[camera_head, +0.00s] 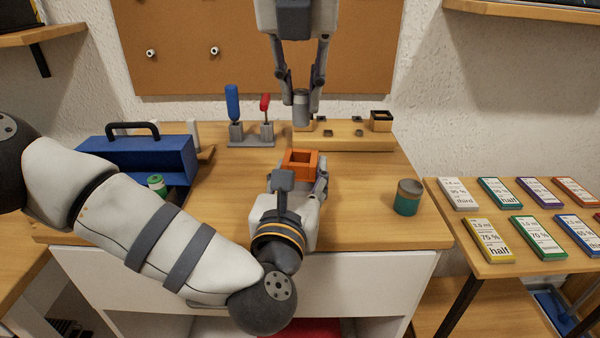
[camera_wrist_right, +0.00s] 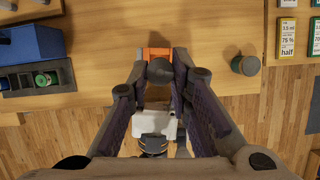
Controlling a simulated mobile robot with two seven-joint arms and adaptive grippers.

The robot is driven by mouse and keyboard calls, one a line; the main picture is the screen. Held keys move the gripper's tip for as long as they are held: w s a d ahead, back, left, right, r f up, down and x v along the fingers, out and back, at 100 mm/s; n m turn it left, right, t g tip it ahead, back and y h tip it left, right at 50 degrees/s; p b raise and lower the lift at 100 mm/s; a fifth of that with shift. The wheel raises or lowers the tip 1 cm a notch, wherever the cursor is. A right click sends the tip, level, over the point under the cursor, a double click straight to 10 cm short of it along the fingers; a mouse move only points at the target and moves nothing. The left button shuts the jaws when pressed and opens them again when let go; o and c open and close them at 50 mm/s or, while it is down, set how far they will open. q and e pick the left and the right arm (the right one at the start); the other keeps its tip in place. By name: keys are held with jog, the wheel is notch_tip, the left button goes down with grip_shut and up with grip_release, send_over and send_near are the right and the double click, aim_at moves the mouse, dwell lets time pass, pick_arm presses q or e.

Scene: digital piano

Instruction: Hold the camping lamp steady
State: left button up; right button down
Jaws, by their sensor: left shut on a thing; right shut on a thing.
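An orange, open-topped square body (camera_head: 300,163), which I take to be the camping lamp, sits at the middle of the workbench. It looks upright. My left gripper (camera_head: 299,178) is shut on it from the front. Part of it also shows in the right wrist view (camera_wrist_right: 157,52). My right gripper (camera_head: 301,101) points down and is shut on a grey cylinder (camera_head: 301,110), held above and behind the orange body in the head view. The cylinder's round end (camera_wrist_right: 160,71) shows between the fingers in the right wrist view.
A green and grey cylinder (camera_head: 407,197) stands at the right. A blue toolbox (camera_head: 150,155) with a green-topped cylinder (camera_head: 157,184) is at the left. A wooden block (camera_head: 345,140) lies at the back. Labelled boxes (camera_head: 490,240) fill the right table.

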aim_at(297, 182)
pick_arm(q)
jog(key=shift+f, duration=0.1)
jog(key=o, duration=1.4)
pick_arm(e)
jog(key=shift+r, duration=0.1)
pick_arm(q)
jog(key=shift+s+a+r+p, duration=0.15)
jog(key=shift+s+p, duration=0.1)
jog(key=shift+s, duration=0.55)
jog(key=shift+s+a+r+p, duration=0.1)
jog(key=shift+s+p, duration=0.15)
jog(key=shift+s, duration=0.5)
pick_arm(e)
jog(key=shift+v, duration=1.3)
pick_arm(q)
jog(key=shift+s+a, duration=0.15)
jog(key=shift+s, duration=0.9)
pick_arm(e)
jog(key=shift+r+t, duration=0.3)
jog(key=shift+r, duration=0.65)
pick_arm(q)
jog(key=shift+s+a+f+p, duration=0.1)
jog(key=shift+s+f+p, duration=0.05)
jog(key=shift+s+p, duration=0.2)
pick_arm(e)
jog(key=shift+s+r, duration=0.1)
jog(key=shift+r, duration=0.05)
